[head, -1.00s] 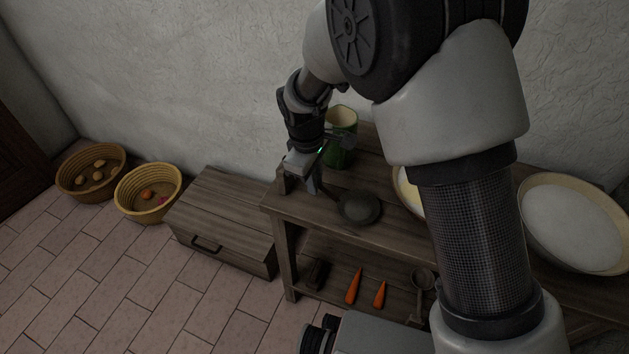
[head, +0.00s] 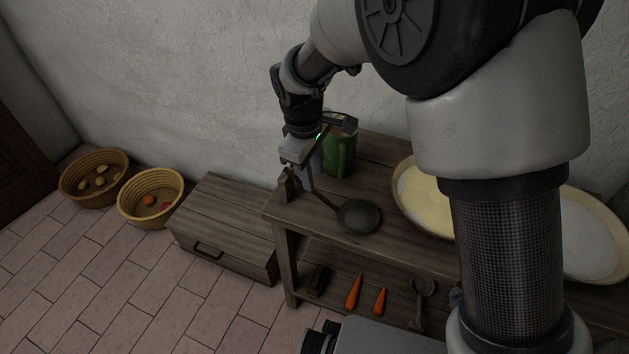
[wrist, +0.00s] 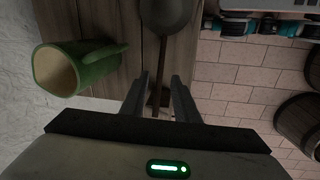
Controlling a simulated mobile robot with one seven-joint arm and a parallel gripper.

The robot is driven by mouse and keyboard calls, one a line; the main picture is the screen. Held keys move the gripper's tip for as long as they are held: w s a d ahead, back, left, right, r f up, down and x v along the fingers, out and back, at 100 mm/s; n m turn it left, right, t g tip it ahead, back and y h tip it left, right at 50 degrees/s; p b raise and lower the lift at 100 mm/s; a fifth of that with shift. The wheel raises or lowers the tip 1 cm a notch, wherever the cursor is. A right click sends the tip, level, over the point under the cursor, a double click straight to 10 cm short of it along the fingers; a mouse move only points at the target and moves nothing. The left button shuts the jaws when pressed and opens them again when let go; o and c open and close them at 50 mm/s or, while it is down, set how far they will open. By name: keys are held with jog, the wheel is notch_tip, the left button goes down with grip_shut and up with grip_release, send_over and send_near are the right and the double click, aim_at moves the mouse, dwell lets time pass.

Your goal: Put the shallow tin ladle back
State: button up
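A dark ladle with a round shallow bowl (head: 359,216) lies on the wooden table top. Its handle runs left and back toward my gripper (head: 312,182). In the wrist view the bowl (wrist: 165,14) is at the top and the thin handle runs down between my fingers (wrist: 160,84). The fingers are apart, with gaps visible beside the handle. A small wooden block (head: 285,190) stands at the table's left end. In the wrist view, brown wood shows by the handle's far end; whether the handle rests on it is unclear.
A green mug (head: 339,158) stands close behind my gripper. A cream bowl (head: 425,200) is to the right. The lower shelf holds two carrots (head: 354,292) and another ladle (head: 423,288). A wooden chest (head: 225,230) and two baskets (head: 150,198) stand left on the floor.

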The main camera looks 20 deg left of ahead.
jog(key=shift+s+a+r+p, duration=0.1)
jog(key=shift+s+r+p, duration=0.1)
jog(key=shift+r, duration=0.95)
jog(key=shift+s+r+p, duration=0.15)
jog(key=shift+r, duration=1)
jog(key=d+r+m, duration=0.4)
jog(key=d+r, duration=0.5)
jog(key=d, duration=0.2)
jog(key=s+d+r+m+t, duration=0.2)
jog(key=s+d+r+m, duration=0.2)
jog(key=d, duration=0.6)
jog(key=s+d+r+m+t, duration=0.1)
jog(key=s+d+r+m, duration=0.2)
jog(key=s+d+m, duration=0.5)
jog(key=s+d, duration=0.2)
jog(key=d, duration=0.1)
jog(key=shift+s+d+r+t, duration=0.3)
jog(key=shift+s+r+t, duration=0.05)
jog(key=shift+t, duration=0.05)
